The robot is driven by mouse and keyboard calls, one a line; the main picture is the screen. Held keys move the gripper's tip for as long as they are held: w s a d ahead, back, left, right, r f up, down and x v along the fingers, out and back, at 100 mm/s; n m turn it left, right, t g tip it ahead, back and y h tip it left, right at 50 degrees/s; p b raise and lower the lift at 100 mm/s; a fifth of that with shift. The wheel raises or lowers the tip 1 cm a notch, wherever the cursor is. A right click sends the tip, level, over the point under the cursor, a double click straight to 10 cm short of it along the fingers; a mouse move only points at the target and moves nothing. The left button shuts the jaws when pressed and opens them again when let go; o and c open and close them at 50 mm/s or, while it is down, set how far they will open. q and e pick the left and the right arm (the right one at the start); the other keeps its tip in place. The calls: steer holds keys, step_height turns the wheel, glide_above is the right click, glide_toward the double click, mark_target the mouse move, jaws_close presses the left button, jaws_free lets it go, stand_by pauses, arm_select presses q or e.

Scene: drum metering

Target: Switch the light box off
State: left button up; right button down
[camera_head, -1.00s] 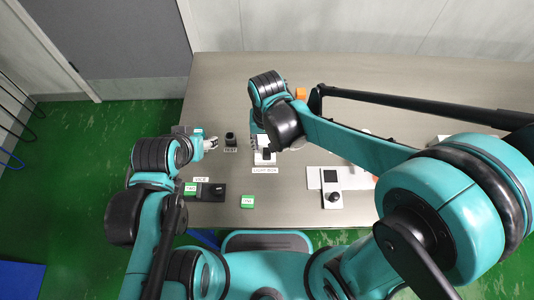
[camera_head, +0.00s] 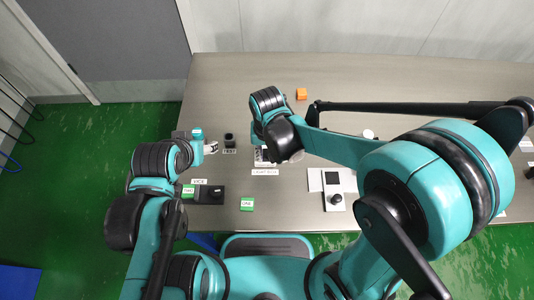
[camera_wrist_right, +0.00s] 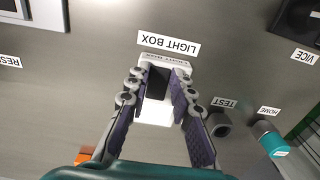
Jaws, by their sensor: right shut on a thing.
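The light box (camera_wrist_right: 155,112) shows in the right wrist view as a small white box with a bright white panel and a dark block (camera_wrist_right: 158,82) near its labelled end. The fingers of my right gripper (camera_wrist_right: 159,76) stand on both sides of that dark block and are shut on it. In the head view my right wrist covers most of the light box (camera_head: 261,157). My left gripper (camera_head: 208,147) is at the table's left side, near the teal-topped piece; its jaws are too small to read.
A teal-topped cylinder (camera_wrist_right: 272,140) stands at the HOME label, beside a dark round holder at TEST (camera_wrist_right: 221,125). A dark vice (camera_head: 210,194) lies at the front left. A white device with a knob (camera_head: 334,192) is to the right. An orange block (camera_head: 301,94) lies behind.

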steer(key=shift+w, duration=0.1)
steer(key=g, duration=0.2)
steer(key=shift+w+g+b, duration=0.35)
steer(key=shift+w+g, duration=0.05)
steer(key=shift+r+g, duration=0.15)
steer(key=shift+g, duration=0.35)
steer(key=c, duration=1.3)
jaws_free()
steer(key=v, duration=1.2)
